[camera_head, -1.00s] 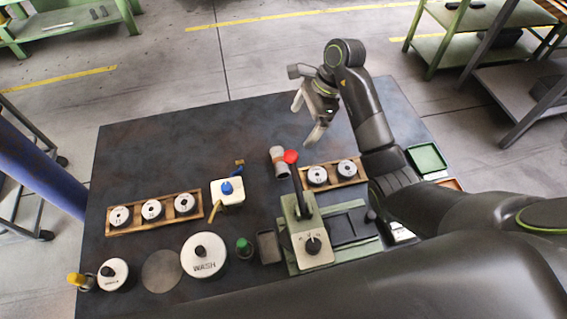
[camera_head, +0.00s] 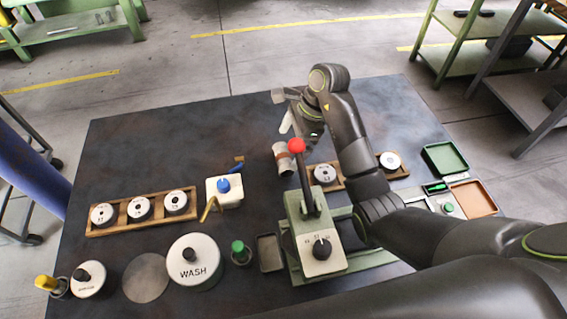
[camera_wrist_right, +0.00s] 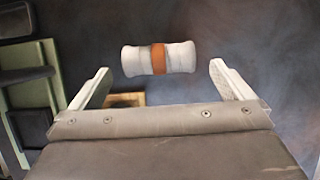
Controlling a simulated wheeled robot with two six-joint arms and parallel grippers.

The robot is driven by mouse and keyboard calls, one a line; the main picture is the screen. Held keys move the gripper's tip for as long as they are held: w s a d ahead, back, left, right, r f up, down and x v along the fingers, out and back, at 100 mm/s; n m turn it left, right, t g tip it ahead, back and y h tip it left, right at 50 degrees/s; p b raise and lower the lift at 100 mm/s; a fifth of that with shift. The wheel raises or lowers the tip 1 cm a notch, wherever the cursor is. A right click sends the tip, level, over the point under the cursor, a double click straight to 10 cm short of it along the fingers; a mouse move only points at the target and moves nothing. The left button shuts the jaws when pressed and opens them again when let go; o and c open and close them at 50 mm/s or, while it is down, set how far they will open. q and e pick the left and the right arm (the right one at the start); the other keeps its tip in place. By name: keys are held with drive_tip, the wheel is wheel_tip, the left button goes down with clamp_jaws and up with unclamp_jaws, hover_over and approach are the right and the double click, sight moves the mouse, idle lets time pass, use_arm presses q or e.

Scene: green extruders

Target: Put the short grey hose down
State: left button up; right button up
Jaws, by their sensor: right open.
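The short grey hose (camera_head: 283,158), a pale grey cylinder with an orange band, lies on the dark table left of the red-knobbed lever. In the right wrist view the hose (camera_wrist_right: 183,58) lies crosswise just past the fingertips, in line with the gap between them. My right gripper (camera_head: 296,128) is open and empty, on the far side of the hose in the head view. Both its fingers show apart in the right wrist view (camera_wrist_right: 160,80), with nothing between them. My left gripper is not in view.
The green lever press (camera_head: 319,245) with a red knob (camera_head: 296,146) stands close to the hose. A wooden rack (camera_head: 401,172) of white-topped cylinders is partly behind my right arm. A white bottle with a blue cap (camera_head: 224,190) stands to the left. The table's far left (camera_head: 180,135) is clear.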

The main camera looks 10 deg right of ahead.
drive_tip(key=shift+p+x, duration=0.45)
drive_tip(key=shift+x, duration=2.2)
drive_tip(key=c, duration=1)
wheel_tip(320, 180, up, 5)
drive_tip(key=shift+r, duration=0.15)
wheel_tip(320, 180, up, 3)
drive_tip(key=shift+f+p, duration=0.1)
drive_tip(key=shift+p, duration=1.1)
wheel_tip(320, 180, up, 17)
drive_tip(key=p, duration=1.7)
wheel_tip(320, 180, down, 15)
drive_tip(key=b, duration=1.5)
wheel_tip(320, 180, up, 14)
drive_tip(key=p, duration=1.5)
hover_over(284, 154)
wheel_tip(284, 154, down, 14)
drive_tip(key=b, duration=1.5)
drive_tip(key=shift+a, duration=0.1)
wheel_tip(284, 154, up, 13)
drive_tip(key=p, duration=1.3)
